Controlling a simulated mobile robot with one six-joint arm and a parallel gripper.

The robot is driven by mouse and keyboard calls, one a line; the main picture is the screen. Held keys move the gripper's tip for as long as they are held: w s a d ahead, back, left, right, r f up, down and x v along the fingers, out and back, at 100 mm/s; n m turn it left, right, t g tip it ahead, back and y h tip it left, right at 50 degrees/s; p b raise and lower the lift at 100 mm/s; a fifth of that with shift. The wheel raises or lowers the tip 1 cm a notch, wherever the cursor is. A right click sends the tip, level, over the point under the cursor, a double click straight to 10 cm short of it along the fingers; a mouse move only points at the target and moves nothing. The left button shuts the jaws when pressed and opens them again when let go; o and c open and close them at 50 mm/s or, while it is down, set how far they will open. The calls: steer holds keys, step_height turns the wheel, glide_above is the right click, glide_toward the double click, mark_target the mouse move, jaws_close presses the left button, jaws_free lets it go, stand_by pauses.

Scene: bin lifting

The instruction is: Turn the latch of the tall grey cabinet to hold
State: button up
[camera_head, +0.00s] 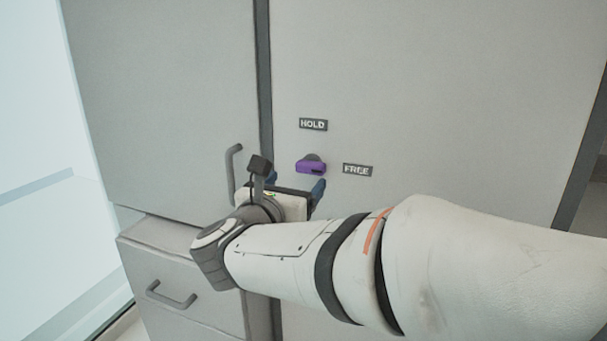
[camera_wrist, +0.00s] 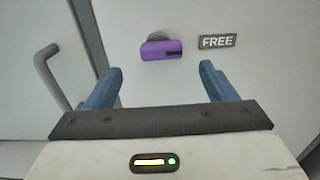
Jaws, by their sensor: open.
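The tall grey cabinet (camera_head: 430,90) fills most of the head view. Its purple latch (camera_head: 311,167) sits on the door on a round grey base, below the HOLD label (camera_head: 313,124) and left of the FREE label (camera_head: 357,170). The latch lies roughly level, with a dark mark at its right end, toward FREE. In the wrist view the latch (camera_wrist: 162,50) is ahead of and between the fingers, apart from them. My gripper (camera_wrist: 162,78) is open and empty, with blue fingers. In the head view my gripper (camera_head: 297,184) is just below the latch.
A neighbouring grey cabinet (camera_head: 160,90) with a vertical handle (camera_head: 233,172) stands close to the left of my gripper. A drawer with a bar handle (camera_head: 171,295) is below it. A dark gap separates the two cabinets. The door right of FREE is clear.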

mark_target(308, 169)
steer(key=p+x, duration=0.1)
steer(key=x, duration=0.6)
steer(key=shift+w+d+p, duration=0.1)
steer(key=shift+w+p, duration=0.1)
steer(key=shift+p, duration=0.2)
